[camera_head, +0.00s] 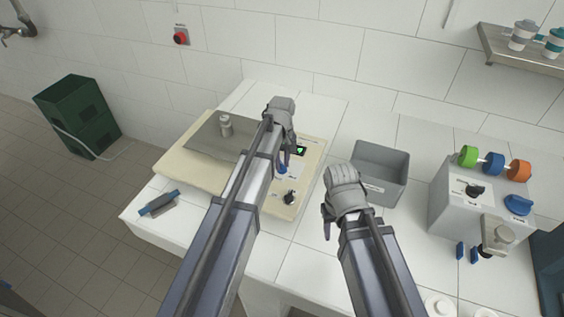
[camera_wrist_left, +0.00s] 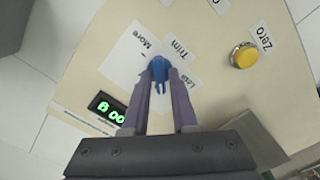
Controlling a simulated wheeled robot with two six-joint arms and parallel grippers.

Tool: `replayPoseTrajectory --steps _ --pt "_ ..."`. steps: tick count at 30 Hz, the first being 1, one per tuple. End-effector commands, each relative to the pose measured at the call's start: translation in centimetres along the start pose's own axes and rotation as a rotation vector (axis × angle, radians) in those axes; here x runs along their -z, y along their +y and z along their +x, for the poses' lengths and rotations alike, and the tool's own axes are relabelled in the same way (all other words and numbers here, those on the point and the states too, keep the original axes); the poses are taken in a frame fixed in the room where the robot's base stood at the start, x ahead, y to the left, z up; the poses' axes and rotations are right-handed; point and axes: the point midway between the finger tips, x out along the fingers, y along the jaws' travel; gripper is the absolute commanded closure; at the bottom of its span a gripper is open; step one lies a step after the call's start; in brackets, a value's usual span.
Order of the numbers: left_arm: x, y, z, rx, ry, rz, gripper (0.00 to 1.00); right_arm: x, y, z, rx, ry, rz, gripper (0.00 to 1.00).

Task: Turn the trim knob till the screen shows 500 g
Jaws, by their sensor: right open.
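The blue trim knob (camera_wrist_left: 158,68) sits on the cream panel beside the "Trim" and "More" labels. It also shows in the head view (camera_head: 282,169). My left gripper (camera_wrist_left: 161,78) has its two fingers at the knob, one on each side; whether they press on it I cannot tell. The small black screen (camera_wrist_left: 107,109) shows green characters, upside down in the left wrist view. I read two zeros and a g; the leading digit is hidden by a finger. The screen is small in the head view (camera_head: 300,150). My right gripper (camera_head: 328,222) is open and empty, right of the panel.
A yellow button (camera_wrist_left: 243,56) lies near the "Zero" label. A black knob (camera_head: 289,197) is at the panel's front. A metal weight (camera_head: 225,125) stands on the grey plate (camera_head: 205,140). A grey bin (camera_head: 380,172) and a grey dispenser box (camera_head: 460,215) stand to the right.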

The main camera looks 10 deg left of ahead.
Motion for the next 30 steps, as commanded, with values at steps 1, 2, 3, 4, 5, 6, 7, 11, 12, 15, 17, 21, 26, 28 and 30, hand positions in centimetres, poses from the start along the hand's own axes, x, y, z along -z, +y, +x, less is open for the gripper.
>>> replayPoseTrajectory --steps 1,2,3,4,5,6,7,11,12,15,17,21,26,28,30 --pt "0.0 0.0 0.0 0.0 0.0 0.0 0.67 0.0 0.0 0.0 0.0 0.0 0.0 0.5" --pt "0.0 0.0 0.0 0.0 0.0 0.0 0.64 0.0 0.0 0.0 0.0 0.0 0.0 0.5" --pt "0.0 0.0 0.0 0.0 0.0 0.0 0.59 0.0 0.0 0.0 0.0 0.0 0.0 0.5" --pt "0.0 0.0 0.0 0.0 0.0 0.0 0.56 0.0 0.0 0.0 0.0 0.0 0.0 0.5" --pt "0.0 0.0 0.0 0.0 0.0 0.0 0.55 0.0 0.0 0.0 0.0 0.0 0.0 0.5" --pt "0.0 0.0 0.0 0.0 0.0 0.0 0.55 0.0 0.0 0.0 0.0 0.0 0.0 0.5" --pt "0.0 0.0 0.0 0.0 0.0 0.0 0.55 0.0 0.0 0.0 0.0 0.0 0.0 0.5" --pt "0.0 0.0 0.0 0.0 0.0 0.001 0.55 0.0 0.0 0.0 0.0 0.0 0.0 0.5" --pt "0.0 0.0 -0.1 0.0 0.0 0.001 0.55 0.0 0.0 -0.1 0.0 0.0 0.0 0.5" --pt "0.0 0.0 -0.3 0.0 0.0 0.001 0.55 0.0 0.0 -0.3 0.0 0.0 0.0 0.5" --pt "0.0 0.0 -0.6 0.0 0.0 0.001 0.55 0.0 0.1 -0.6 0.0 0.0 0.0 0.5" --pt "0.0 0.0 -1.8 0.0 0.0 0.001 0.55 -0.1 0.2 -1.8 0.0 0.0 0.0 0.5" --pt "0.0 0.0 -3.8 0.0 0.0 0.001 0.55 -0.2 0.4 -3.8 0.0 0.0 -0.001 0.5" --pt "0.0 0.0 -4.8 0.0 0.0 0.001 0.55 -0.3 0.5 -4.8 0.0 0.0 -0.002 0.5" --pt "0.0 0.0 -5.8 0.0 0.0 0.001 0.55 -0.3 0.6 -5.7 0.0 0.0 -0.002 0.5"
